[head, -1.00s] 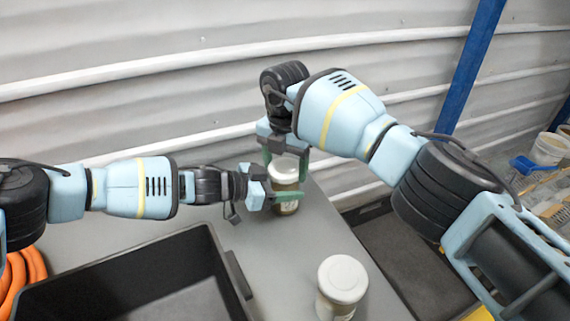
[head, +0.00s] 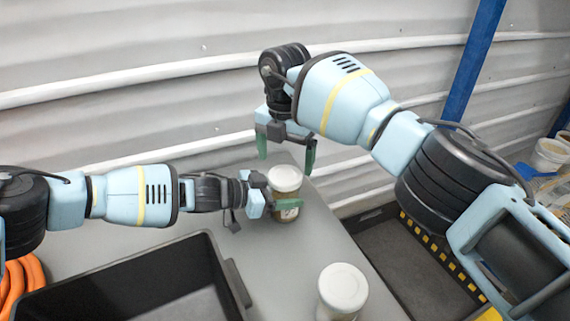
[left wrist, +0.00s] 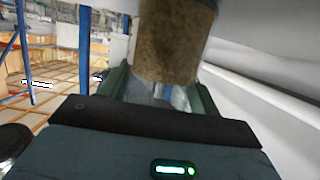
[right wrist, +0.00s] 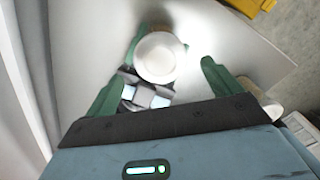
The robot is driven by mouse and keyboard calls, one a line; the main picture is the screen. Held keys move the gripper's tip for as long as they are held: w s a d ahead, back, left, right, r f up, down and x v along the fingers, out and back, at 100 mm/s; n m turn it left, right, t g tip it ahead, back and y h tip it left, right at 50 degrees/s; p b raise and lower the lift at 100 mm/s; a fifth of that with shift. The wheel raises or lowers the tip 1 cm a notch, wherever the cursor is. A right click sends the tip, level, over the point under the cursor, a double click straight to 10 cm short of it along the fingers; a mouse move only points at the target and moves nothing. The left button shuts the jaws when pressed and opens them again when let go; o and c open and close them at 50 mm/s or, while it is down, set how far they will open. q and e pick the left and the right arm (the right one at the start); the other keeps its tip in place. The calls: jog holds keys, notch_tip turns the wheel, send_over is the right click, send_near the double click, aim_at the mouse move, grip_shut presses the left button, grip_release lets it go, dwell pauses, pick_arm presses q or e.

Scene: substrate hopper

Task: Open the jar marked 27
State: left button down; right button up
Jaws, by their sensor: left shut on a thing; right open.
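A jar (head: 284,190) with a pale round lid (right wrist: 159,57) and brown contents (left wrist: 172,45) stands upright near the grey table's far end. A label shows on its side, but I cannot read the number. My left gripper (head: 273,204) is shut around the jar's body from the left. My right gripper (head: 286,160) is open and empty just above the jar, fingers pointing down on either side of the lid and apart from it. A second jar (head: 342,288) with a white lid stands nearer the front; its mark does not show.
A black open bin (head: 130,262) lies at the front left, with an orange coiled hose (head: 20,285) beside it. A corrugated metal wall (head: 130,60) runs behind the table. A dark tray with a yellow-black striped edge (head: 440,255) is at the right. Bare tabletop (head: 270,255) lies between the jars.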

aim_at(285, 174)
jog(key=shift+r, duration=0.4)
jog(key=shift+c, duration=1.4)
notch_tip(285, 174, up, 3)
jog(key=shift+f+n, duration=0.15)
jog(key=shift+n, duration=0.45)
jog(key=shift+f, duration=4.05)
jog(key=c, duration=0.7)
jog(key=o, duration=1)
jog(key=shift+r, duration=0.1)
